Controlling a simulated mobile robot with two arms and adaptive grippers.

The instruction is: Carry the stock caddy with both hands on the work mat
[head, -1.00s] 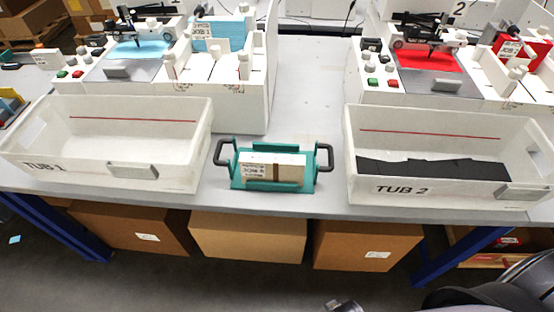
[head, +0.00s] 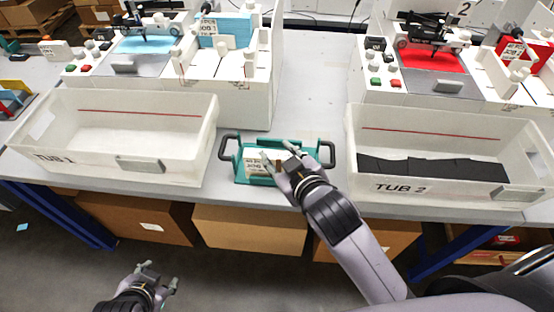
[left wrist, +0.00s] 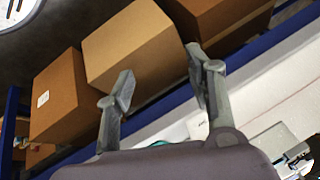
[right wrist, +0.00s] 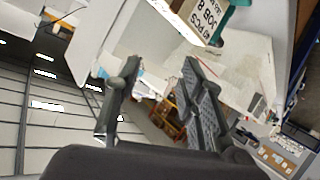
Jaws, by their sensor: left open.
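The stock caddy (head: 243,178) is a teal tray with a dark loop handle at each end, resting on the table between the two tubs. It holds a white block (head: 254,162) with a printed label. My right gripper (head: 279,155) is open over the caddy's middle, between the handles, and hides part of the block; I cannot tell whether it touches. The block (right wrist: 196,14) and a teal piece of the caddy (right wrist: 236,18) show at the top of the right wrist view. My left gripper (head: 158,275) is open and empty, low in front of the table. I cannot make out a work mat.
Tub 1 (head: 90,160), empty, stands left of the caddy. Tub 2 (head: 430,190), holding dark sheets, stands right. Two plotter stations stand behind them, with clear tabletop (head: 310,90) between. Cardboard boxes (head: 250,230) sit under the table.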

